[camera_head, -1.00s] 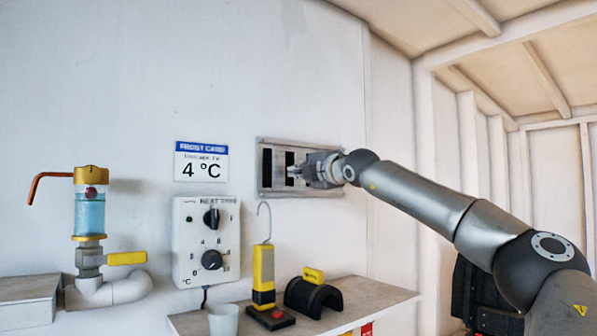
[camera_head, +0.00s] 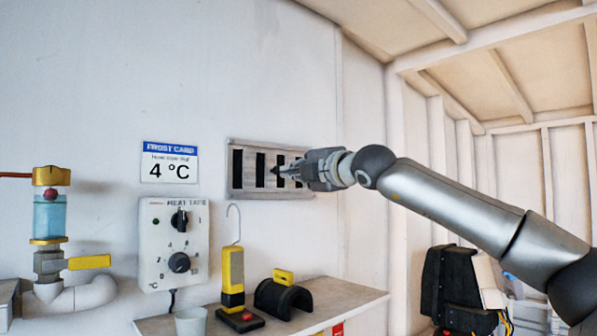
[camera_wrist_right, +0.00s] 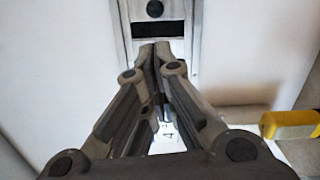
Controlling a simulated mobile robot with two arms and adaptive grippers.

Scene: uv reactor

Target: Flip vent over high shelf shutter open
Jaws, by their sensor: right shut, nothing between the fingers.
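The vent (camera_head: 262,192) is a grey metal plate on the white wall above the shelf, with several dark upright slots showing. Its right part is hidden behind my right gripper (camera_head: 280,171). The gripper is shut and empty, with its fingertips at the front of the vent; I cannot tell whether they touch it. In the right wrist view the closed fingertips (camera_wrist_right: 155,50) point at the vent frame (camera_wrist_right: 125,20), where a dark slot and a round dark knob (camera_wrist_right: 154,8) show. The shelf (camera_head: 345,298) is below the vent. My left gripper is not in view.
A heat tape control box (camera_head: 174,243) and a frost card (camera_head: 169,162) are on the wall left of the vent. On the shelf stand a yellow hooked tool (camera_head: 232,270), a black arched piece (camera_head: 283,298) and a cup (camera_head: 190,321). A pipe with a yellow-handled valve (camera_head: 89,262) is at left.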

